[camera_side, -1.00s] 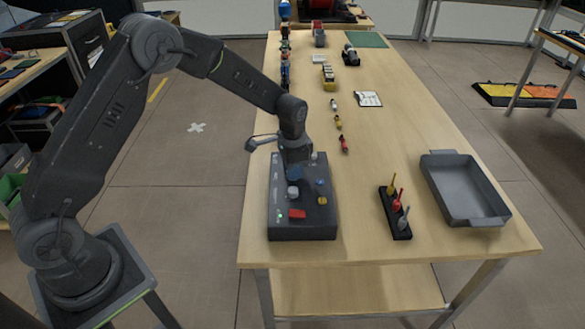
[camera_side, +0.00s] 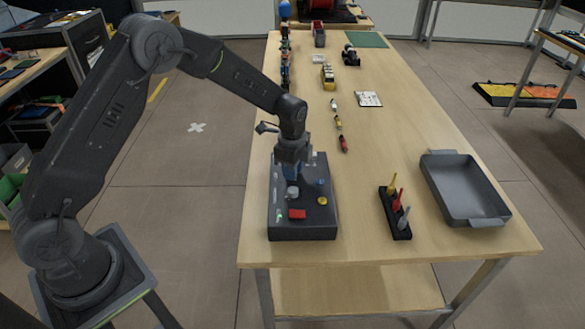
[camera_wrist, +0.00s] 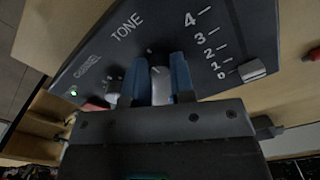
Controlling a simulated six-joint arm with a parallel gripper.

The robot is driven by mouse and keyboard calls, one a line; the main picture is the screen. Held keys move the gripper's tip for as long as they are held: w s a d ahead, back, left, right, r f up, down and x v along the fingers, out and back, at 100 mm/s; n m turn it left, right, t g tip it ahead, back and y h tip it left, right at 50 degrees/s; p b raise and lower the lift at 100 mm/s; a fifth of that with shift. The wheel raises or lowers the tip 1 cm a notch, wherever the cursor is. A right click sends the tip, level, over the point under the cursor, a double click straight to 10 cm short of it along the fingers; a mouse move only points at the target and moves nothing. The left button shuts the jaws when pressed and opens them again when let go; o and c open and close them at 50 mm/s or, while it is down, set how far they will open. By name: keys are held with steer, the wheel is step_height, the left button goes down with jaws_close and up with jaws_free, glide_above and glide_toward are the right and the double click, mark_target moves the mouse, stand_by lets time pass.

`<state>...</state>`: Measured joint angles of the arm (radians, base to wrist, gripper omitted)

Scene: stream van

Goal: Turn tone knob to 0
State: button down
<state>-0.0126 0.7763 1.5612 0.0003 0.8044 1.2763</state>
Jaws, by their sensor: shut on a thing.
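The dark control box (camera_side: 302,228) stands on the near left part of the table. In the wrist view its panel (camera_wrist: 85,55) carries the word TONE above a light grey knob (camera_wrist: 160,88). My gripper (camera_wrist: 158,80) has its two blue fingers on either side of this tone knob, shut on it. A light pointer mark shows on the knob; the number it points to cannot be read. In the side view my gripper (camera_side: 291,173) reaches down onto the box and hides the knob.
The wrist view shows a CHANNEL knob (camera_wrist: 113,92) to the left and a slider cap (camera_wrist: 252,70) by the 0 end of a printed scale. A red button (camera_side: 297,214) and yellow knob (camera_side: 323,200) are on the box. A grey tray (camera_side: 435,190) stands at right.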

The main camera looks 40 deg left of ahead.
steer(key=shift+m, duration=0.3)
steer(key=c, duration=1)
jaws_free()
steer(key=shift+r, duration=0.1)
step_height(320, 180, up, 14)
steer(key=shift+f, duration=0.15)
steer(key=s+r+n+t, duration=0.2)
steer(key=s+r+n, duration=0.2)
steer(key=s+r, duration=0.35)
steer(key=s+n+t, duration=0.1)
steer(key=s+n, duration=0.2)
steer(key=s, duration=0.4)
steer(key=s+r+n+t, duration=0.1)
steer(key=s+n, duration=0.3)
steer(key=s, duration=0.3)
steer(key=s+r+n+t, duration=0.1)
steer(key=s+n, duration=0.3)
steer(key=s, duration=0.3)
steer(key=shift+s+d+r+t, duration=0.15)
steer(key=shift+s+d+t, duration=0.15)
steer(key=shift+s+d, duration=0.05)
